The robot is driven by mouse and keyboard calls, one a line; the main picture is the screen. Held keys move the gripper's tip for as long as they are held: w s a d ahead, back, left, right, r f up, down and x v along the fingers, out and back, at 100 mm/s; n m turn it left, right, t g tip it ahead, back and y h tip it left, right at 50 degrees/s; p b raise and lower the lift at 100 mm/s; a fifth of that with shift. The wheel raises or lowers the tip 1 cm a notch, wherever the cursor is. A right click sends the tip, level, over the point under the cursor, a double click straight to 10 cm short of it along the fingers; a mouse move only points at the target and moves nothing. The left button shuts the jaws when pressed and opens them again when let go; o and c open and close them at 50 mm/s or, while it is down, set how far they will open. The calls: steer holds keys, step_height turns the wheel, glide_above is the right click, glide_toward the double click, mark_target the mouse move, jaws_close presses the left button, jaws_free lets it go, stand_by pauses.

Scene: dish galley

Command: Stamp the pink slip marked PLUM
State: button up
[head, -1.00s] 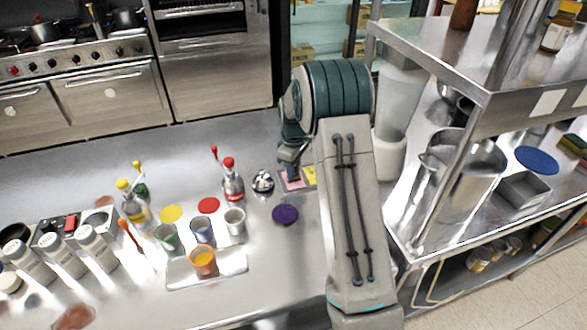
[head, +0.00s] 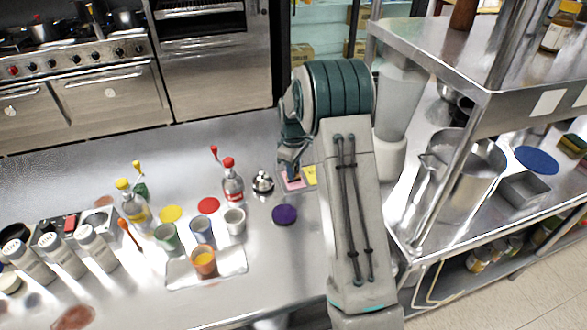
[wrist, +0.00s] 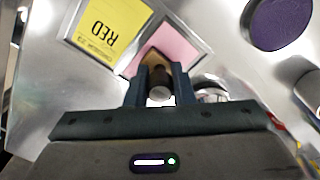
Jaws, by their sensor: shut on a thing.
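The pink slip (wrist: 172,45) lies in a pale frame on the steel counter, and it also shows in the head view (head: 296,185). Any word on it is hidden or unreadable here. My gripper (wrist: 159,82) is shut on a stamp (wrist: 157,61) with a dark handle and a brownish base. The stamp is over the near part of the pink slip; I cannot tell whether it touches the paper. In the head view my gripper (head: 290,168) is at the slip, partly hiding it. A purple ink pad (head: 285,214) lies in front of the slip; the wrist view shows it too (wrist: 278,22).
A yellow slip marked RED (wrist: 108,27) lies beside the pink one. A silver round-topped item (head: 263,183) stands left of it. Red (head: 208,205) and yellow (head: 171,214) discs, bottles and cups occupy the counter's left. A shelf unit (head: 430,70) stands right.

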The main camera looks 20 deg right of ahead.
steer(key=shift+r+p, duration=1.9)
steer(key=shift+r, duration=1.5)
